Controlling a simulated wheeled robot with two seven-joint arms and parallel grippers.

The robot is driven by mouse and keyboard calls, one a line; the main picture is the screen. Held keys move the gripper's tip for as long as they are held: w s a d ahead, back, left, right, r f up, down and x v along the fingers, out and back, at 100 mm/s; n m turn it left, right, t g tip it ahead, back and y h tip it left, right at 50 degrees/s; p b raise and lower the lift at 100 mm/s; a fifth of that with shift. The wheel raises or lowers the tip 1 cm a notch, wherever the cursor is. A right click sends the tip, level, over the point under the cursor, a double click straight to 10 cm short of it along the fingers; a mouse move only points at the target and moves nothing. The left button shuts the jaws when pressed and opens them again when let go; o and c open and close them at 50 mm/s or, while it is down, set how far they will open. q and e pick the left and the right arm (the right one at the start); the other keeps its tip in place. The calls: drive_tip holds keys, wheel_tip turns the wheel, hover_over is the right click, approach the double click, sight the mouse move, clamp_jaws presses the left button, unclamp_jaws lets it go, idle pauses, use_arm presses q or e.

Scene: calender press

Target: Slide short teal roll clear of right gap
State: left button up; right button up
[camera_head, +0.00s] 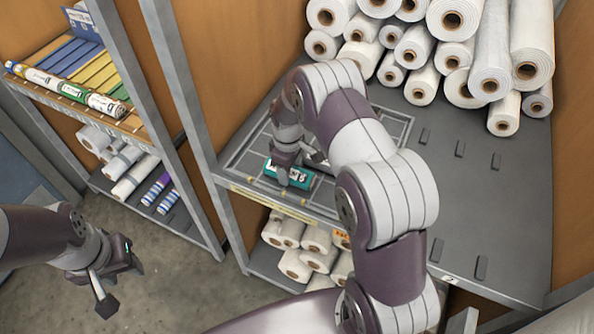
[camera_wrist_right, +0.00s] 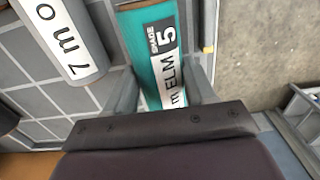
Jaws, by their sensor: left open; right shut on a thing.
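The short teal roll (camera_head: 299,178) lies on the grid-marked part of the grey shelf (camera_head: 520,235), near its front edge. In the right wrist view the teal roll (camera_wrist_right: 148,62) shows a white label reading "ELM" and "SHADE 5". My right gripper (camera_head: 287,163) reaches down over the roll and is shut on it. The fingers (camera_wrist_right: 163,92) stand on either side of the roll in the right wrist view. Its near end is hidden behind the gripper body. My left gripper (camera_head: 120,285) is open and empty, over the floor at the lower left.
A white roll (camera_wrist_right: 62,38) with dark lettering lies beside the teal roll, a small gap apart. Several white rolls (camera_head: 412,45) are stacked at the shelf's back. More white rolls (camera_head: 315,240) lie below. A left rack (camera_head: 120,125) holds patterned rolls.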

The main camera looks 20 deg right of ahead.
drive_tip(key=o, duration=1.1)
drive_tip(key=shift+o, duration=0.2)
wheel_tip(320, 180, up, 13)
drive_tip(key=b, duration=0.2)
drive_tip(key=shift+f+b, duration=0.15)
drive_tip(key=shift+b, duration=0.25)
